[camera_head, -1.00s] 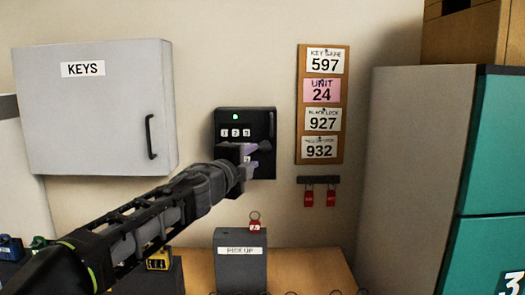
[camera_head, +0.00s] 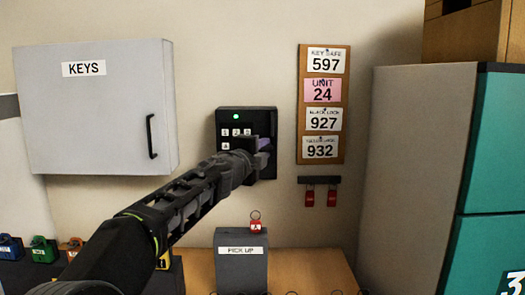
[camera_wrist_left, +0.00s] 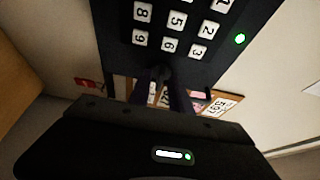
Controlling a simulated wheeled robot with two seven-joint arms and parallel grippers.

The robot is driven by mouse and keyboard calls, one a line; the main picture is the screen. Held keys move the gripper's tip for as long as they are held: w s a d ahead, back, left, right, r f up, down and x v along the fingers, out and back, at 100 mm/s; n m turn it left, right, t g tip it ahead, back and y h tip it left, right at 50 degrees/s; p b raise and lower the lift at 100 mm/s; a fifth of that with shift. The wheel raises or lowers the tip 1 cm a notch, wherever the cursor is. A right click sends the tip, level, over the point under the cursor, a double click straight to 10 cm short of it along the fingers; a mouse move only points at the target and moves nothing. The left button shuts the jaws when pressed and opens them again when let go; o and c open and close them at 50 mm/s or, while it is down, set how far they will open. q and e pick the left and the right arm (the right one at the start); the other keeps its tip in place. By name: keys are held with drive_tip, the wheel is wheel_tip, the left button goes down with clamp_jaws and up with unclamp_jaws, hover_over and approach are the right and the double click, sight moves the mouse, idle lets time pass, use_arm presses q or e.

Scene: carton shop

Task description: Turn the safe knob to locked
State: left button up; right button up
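The key safe (camera_head: 226,114) is a dark box on the wall with white number keys and a lit green light. It fills the top of the left wrist view (camera_wrist_left: 106,24), with its green light at the right. The safe's dark knob (camera_wrist_left: 160,73) lies below the keys there. My left gripper (camera_head: 265,151) is at the safe's lower right and covers the knob in the head view. In the left wrist view its two fingers (camera_wrist_left: 160,88) are apart, one on each side of the knob; whether they press on it is unclear. My right gripper is not in view.
A grey KEYS cabinet (camera_head: 105,115) hangs left of the safe. A board with number cards (camera_head: 322,105) and a rack with red tags (camera_head: 320,181) are to its right. A PICK UP box (camera_head: 240,270) with a red padlock (camera_head: 256,226) stands below.

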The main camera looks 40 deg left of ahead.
use_arm(q)
clamp_jaws()
idle(0.4)
drive_tip(key=shift+f+n+b, duration=0.25)
drive_tip(key=shift+n+b, duration=0.05)
drive_tip(key=shift+b, duration=0.5)
drive_tip(key=shift+w+d+f+n+t+y+b, duration=0.2)
drive_tip(key=shift+n+y+b, duration=1.05)
drive_tip(key=shift+n+b, duration=2.35)
drive_tip(key=shift+d+f+n+t+y+b, duration=0.2)
drive_tip(key=shift+n+y+b, duration=1.1)
drive_tip(key=shift+n+b, duration=2.35)
drive_tip(key=shift+w+a+r+n+t+y+b, duration=0.1)
drive_tip(key=shift+n+t+y+b, duration=0.2)
drive_tip(key=shift+n+y+b, duration=3.05)
use_arm(e)
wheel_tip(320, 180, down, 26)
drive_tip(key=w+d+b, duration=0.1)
drive_tip(key=b, duration=0.2)
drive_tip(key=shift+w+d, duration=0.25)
use_arm(q)
drive_tip(key=m+h, duration=0.1)
drive_tip(key=h, duration=0.2)
drive_tip(key=shift+h, duration=0.4)
